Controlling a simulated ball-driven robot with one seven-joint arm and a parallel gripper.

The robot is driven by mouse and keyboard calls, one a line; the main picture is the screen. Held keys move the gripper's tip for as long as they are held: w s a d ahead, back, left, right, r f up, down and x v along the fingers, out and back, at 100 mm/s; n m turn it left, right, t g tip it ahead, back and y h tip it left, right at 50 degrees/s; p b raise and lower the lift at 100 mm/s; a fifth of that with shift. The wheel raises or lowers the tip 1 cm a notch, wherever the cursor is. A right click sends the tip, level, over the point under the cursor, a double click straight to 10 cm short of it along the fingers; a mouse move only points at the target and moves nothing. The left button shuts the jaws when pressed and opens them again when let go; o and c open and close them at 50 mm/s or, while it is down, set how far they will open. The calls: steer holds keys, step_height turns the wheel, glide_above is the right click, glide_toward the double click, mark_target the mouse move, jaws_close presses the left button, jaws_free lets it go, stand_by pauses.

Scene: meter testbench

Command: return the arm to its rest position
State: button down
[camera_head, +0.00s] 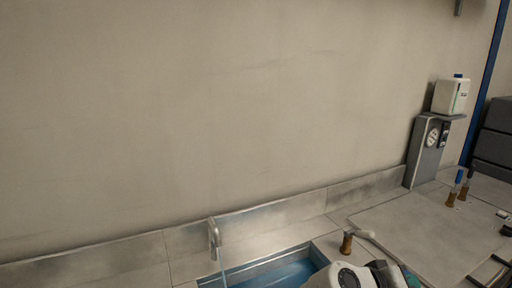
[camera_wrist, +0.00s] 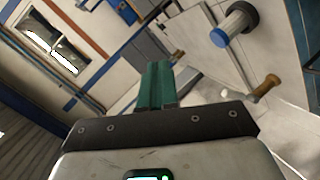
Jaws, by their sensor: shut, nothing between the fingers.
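In the wrist view my gripper (camera_wrist: 156,72) shows its two green fingers side by side and closed, with nothing between them. Below them are the dark mounting plate and the pale wrist housing. In the head view part of my arm (camera_head: 345,277) shows at the bottom edge, in front of the sink's right side. The rest of the arm is cut off by the frame.
A sink basin (camera_head: 270,273) with a tap (camera_head: 214,236) lies at the bottom centre. A brown-handled lever (camera_head: 347,243) stands close behind my arm. At right are a grey gauge post (camera_head: 427,150), a white canister (camera_head: 451,95) and a blue-topped handle (camera_head: 455,188).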

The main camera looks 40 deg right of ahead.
steer(key=s+a+f+n+t+y, duration=0.3)
steer(key=a+f+n+y, duration=0.25)
steer(key=a+f, duration=0.6)
steer(key=s+a+f+n+t+y, duration=0.2)
steer(key=a+f+n+t+y, duration=0.15)
steer(key=a+f+y, duration=0.6)
step_height(320, 180, down, 11)
steer(key=a+h+b, duration=0.2)
steer(key=b, duration=0.8)
steer(key=shift+a+g, duration=0.35)
